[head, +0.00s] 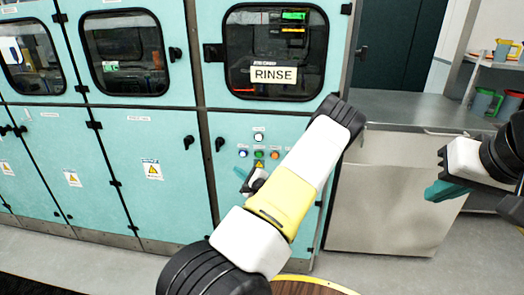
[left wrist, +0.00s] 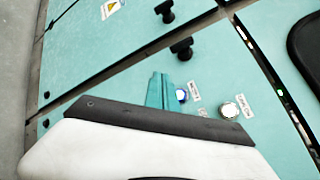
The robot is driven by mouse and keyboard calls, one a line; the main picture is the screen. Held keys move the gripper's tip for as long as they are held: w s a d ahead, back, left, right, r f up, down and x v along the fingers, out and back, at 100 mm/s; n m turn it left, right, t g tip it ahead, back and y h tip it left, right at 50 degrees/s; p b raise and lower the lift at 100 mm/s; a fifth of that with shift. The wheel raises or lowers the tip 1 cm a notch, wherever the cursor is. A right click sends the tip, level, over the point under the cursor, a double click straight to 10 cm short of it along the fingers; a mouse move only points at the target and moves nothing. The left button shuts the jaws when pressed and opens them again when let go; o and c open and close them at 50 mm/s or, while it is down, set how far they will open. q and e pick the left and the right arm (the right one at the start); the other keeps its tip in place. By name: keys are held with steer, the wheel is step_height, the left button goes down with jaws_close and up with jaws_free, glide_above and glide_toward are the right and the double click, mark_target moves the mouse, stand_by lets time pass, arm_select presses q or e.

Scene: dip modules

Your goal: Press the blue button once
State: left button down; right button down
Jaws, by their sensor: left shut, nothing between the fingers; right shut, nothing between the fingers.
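The blue button (head: 243,153) is on the teal cabinet front below the RINSE window, at the left of a row with a green button (head: 259,154) and an orange-red button (head: 275,154). A white button (head: 258,136) is above the row. My left gripper (head: 241,174) is shut and empty, just below the blue button. In the left wrist view the shut fingers (left wrist: 160,90) are right beside the blue button (left wrist: 181,95); I cannot tell whether they touch it. My right gripper (head: 445,191) is shut and empty at the far right, away from the panel.
Black door knobs (head: 220,144) stick out left of the panel. A metal counter (head: 390,190) stands to the right, with cups on a shelf (head: 485,100) behind. A round wooden top (head: 300,287) is at the bottom.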

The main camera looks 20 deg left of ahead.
mark_target(243, 153)
arm_select(q)
steer(key=shift+w, duration=0.1)
steer(key=shift+w+a, duration=0.35)
steer(key=shift+w, duration=1.05)
steer(key=shift+w+a, duration=0.35)
steer(key=shift+w, duration=1)
steer(key=shift+w+a, duration=0.35)
steer(key=shift+w, duration=1.05)
steer(key=shift+w, duration=0.1)
steer(key=shift+w+a, duration=0.1)
steer(key=shift+w, duration=0.2)
steer(key=shift+w+a, duration=0.1)
steer(key=shift+w, duration=0.3)
steer(key=shift+s, duration=0.1)
steer(key=shift+s+d, duration=0.2)
steer(key=shift+s, duration=0.5)
steer(key=shift+s, duration=0.1)
